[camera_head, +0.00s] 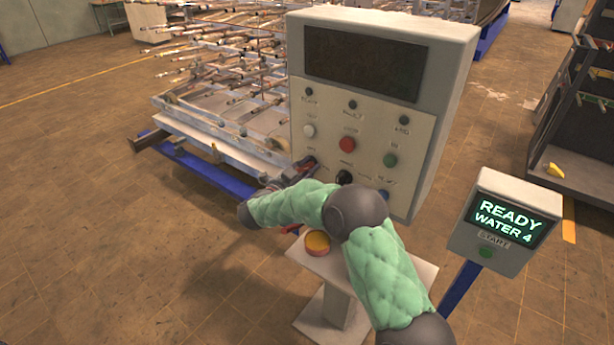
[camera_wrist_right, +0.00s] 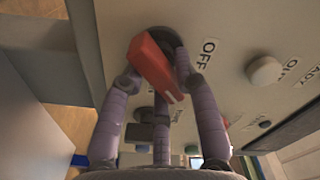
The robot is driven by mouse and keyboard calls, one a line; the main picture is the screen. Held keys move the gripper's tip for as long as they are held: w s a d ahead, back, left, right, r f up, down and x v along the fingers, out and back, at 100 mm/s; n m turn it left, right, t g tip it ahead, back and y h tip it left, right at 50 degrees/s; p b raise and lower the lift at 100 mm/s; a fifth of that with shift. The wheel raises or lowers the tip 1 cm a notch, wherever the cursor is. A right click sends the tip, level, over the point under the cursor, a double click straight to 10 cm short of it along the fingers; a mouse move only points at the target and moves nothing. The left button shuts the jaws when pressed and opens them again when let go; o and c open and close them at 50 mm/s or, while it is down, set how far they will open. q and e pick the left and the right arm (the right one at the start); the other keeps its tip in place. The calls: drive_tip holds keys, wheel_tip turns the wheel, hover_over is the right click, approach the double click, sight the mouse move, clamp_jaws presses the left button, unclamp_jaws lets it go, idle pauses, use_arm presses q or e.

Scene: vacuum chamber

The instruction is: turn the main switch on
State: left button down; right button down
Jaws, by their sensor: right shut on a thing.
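The main switch has a red handle (camera_wrist_right: 150,62) on a dark round base, low on the control box's (camera_head: 440,110) panel. In the right wrist view the handle lies tilted, and an "OFF" label (camera_wrist_right: 208,52) is printed beside it. My right gripper (camera_head: 297,175) is at the lower left corner of the panel. Its purple-grey fingers (camera_wrist_right: 160,85) are closed around the handle from both sides. In the head view only a small red part of the switch (camera_head: 306,163) shows, as the gripper covers the rest. My left gripper is not in view.
Panel buttons are close by: white (camera_head: 308,131), red (camera_head: 347,144), green (camera_head: 390,160) and a black knob (camera_head: 344,177). A pedestal (camera_head: 405,270) with a yellow-topped red button (camera_head: 317,243) stands below my arm. A screen box (camera_head: 505,222) reads "READY WATER 4". Open floor lies left.

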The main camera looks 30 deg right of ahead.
drive_tip(key=m+b, duration=0.2)
drive_tip(key=b, duration=0.1)
drive_tip(key=f+m+b, duration=0.1)
drive_tip(key=m+b, duration=0.2)
drive_tip(key=shift+m+b, duration=1.55)
drive_tip(key=shift+m, duration=0.15)
drive_tip(key=c, duration=1)
unclamp_jaws()
drive_tip(key=shift+r, duration=0.1)
drive_tip(key=shift+c, duration=0.2)
drive_tip(key=shift+a, duration=0.1)
drive_tip(key=v, duration=1.2)
